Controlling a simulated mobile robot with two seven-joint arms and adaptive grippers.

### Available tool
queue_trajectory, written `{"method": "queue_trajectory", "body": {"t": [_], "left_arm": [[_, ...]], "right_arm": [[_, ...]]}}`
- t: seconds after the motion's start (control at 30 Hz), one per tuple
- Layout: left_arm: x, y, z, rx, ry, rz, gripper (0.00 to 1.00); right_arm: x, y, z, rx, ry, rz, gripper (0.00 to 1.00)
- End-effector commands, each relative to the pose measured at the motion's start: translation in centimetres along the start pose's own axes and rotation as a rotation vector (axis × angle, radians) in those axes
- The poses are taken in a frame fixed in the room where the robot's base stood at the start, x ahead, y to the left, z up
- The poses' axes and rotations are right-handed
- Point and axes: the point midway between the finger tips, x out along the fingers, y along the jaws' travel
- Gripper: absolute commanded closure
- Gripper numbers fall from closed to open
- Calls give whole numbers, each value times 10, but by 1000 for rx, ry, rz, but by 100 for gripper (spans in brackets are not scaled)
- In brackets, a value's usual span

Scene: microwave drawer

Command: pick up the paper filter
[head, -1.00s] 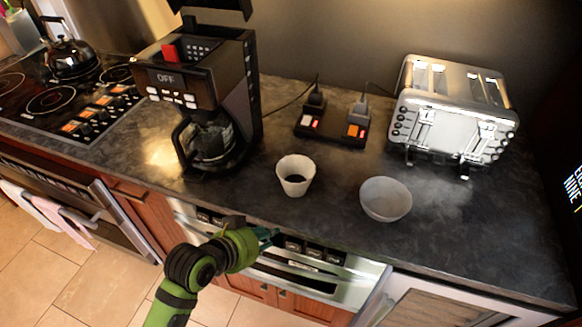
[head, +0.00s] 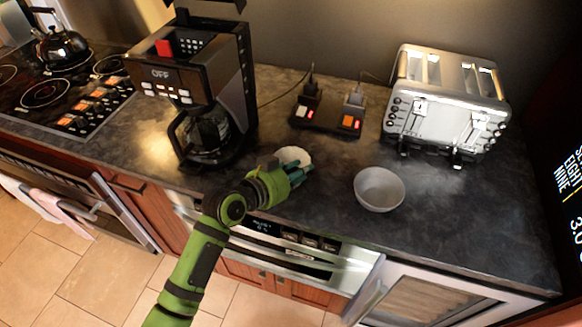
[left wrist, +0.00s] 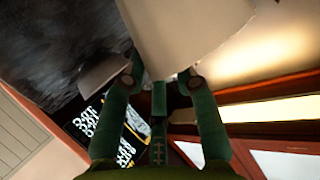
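The paper filter (head: 296,156), a pale tapered cup shape, stands on the dark counter in front of the coffee maker. In the head view my left gripper (head: 300,172) is in front of it and hides most of it; only its upper part shows. In the left wrist view the filter (left wrist: 185,35) fills the upper middle as a large off-white surface. The green fingers of my left gripper (left wrist: 160,82) are spread apart there, with their tips close to the filter's lower end. I cannot tell whether they touch it. My right gripper is not in view.
A grey bowl (head: 379,189) stands close to the right of the gripper. The coffee maker (head: 195,90), with its glass carafe, is behind left. A switch box (head: 328,117) and a toaster (head: 445,105) stand behind. The counter's front edge runs below the gripper.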

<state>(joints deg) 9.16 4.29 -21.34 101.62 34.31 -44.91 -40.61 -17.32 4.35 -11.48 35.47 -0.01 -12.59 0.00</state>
Motion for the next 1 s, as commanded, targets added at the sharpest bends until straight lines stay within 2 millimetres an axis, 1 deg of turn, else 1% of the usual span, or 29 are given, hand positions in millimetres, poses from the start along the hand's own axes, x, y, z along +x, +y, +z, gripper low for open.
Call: {"method": "queue_trajectory", "body": {"t": [0.1, 0.33, 0.37, 0.4, 0.43, 0.83, 1.0], "left_arm": [[8, 0, -1, 0, 0, 0, 70], [9, 0, 0, 0, 0, 0, 70], [9, 0, 0, 0, 0, 0, 74], [9, 0, 0, 0, 0, 0, 90], [9, 0, 0, 0, 0, 0, 100], [9, 0, 0, 0, 0, 0, 100], [6, -1, -6, 1, 2, 0, 100]], "right_arm": [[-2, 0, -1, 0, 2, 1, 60], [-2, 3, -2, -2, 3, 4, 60], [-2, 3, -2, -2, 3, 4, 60], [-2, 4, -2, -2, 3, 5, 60], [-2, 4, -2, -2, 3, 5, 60], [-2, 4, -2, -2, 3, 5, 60], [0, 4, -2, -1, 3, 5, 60]]}}
